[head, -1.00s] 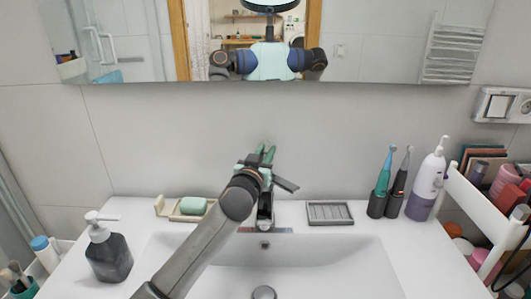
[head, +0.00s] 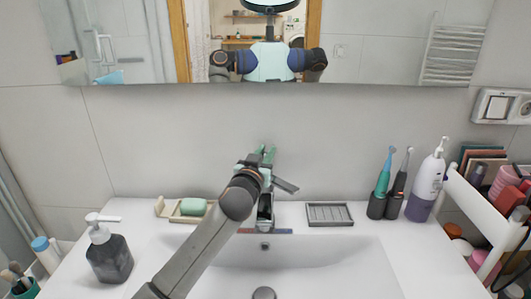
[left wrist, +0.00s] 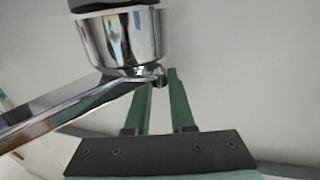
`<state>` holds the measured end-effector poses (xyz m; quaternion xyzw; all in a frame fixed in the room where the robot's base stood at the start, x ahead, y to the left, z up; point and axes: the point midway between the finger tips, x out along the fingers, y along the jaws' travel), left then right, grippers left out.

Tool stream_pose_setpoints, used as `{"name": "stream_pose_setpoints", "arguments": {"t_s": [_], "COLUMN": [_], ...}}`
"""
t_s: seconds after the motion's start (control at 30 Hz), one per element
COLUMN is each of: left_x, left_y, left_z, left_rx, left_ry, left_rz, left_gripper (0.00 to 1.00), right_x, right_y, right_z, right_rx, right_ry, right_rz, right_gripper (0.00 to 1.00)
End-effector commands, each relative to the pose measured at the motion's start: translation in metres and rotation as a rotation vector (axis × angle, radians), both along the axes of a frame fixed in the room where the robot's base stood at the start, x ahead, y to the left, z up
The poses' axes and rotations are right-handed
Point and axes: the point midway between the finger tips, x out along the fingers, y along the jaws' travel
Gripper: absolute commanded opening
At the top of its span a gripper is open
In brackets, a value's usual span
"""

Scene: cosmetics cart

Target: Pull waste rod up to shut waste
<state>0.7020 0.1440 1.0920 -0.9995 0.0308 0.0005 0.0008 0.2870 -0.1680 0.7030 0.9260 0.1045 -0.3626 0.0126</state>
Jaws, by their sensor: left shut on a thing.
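The chrome faucet (head: 265,212) stands at the back middle of the sink, partly hidden by my left arm. My left gripper (head: 266,153) is behind and above it, with green fingers pointing at the wall. In the left wrist view, my left gripper (left wrist: 161,82) has its fingertips close on both sides of the small chrome knob of the waste rod (left wrist: 161,80), just behind the faucet body (left wrist: 125,38). It is shut on that knob. The rod below the knob is hidden. The round drain plug (head: 264,293) shows at the sink bottom. My right gripper is not in view.
A green soap on a dish (head: 193,206) and a dark soap bottle (head: 109,258) stand left. A grey tray (head: 329,214), electric toothbrushes (head: 381,185) and a white-purple pump bottle (head: 428,180) stand right. A white cart (head: 490,213) is at far right. The wall is close behind the faucet.

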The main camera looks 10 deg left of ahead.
Motion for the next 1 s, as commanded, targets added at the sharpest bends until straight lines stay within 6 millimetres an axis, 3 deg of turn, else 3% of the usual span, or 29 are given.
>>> {"name": "stream_pose_setpoints", "arguments": {"t_s": [0.13, 0.4, 0.43, 0.53, 0.83, 1.0], "left_x": [0.000, 0.000, 0.000, 0.000, -0.001, -0.012], "left_y": [0.000, 0.000, 0.000, 0.000, 0.000, 0.001], "left_z": [0.017, 0.018, 0.018, 0.018, 0.016, 0.016], "left_rx": [-0.004, -0.002, -0.002, -0.002, -0.002, -0.003], "left_ry": [0.000, -0.004, -0.005, -0.005, -0.001, -0.002], "left_rz": [0.000, 0.000, 0.000, 0.000, 0.001, 0.000], "left_gripper": [0.00, 0.00, 0.23, 0.34, 0.35, 0.35], "right_x": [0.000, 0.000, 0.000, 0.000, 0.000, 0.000], "right_y": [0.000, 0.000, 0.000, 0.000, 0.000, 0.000], "right_z": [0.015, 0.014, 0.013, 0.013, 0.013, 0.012], "right_rx": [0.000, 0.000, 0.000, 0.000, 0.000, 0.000], "right_ry": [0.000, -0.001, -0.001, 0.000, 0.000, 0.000], "right_rz": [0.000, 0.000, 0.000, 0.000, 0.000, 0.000], "right_gripper": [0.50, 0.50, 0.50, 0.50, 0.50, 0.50]}}
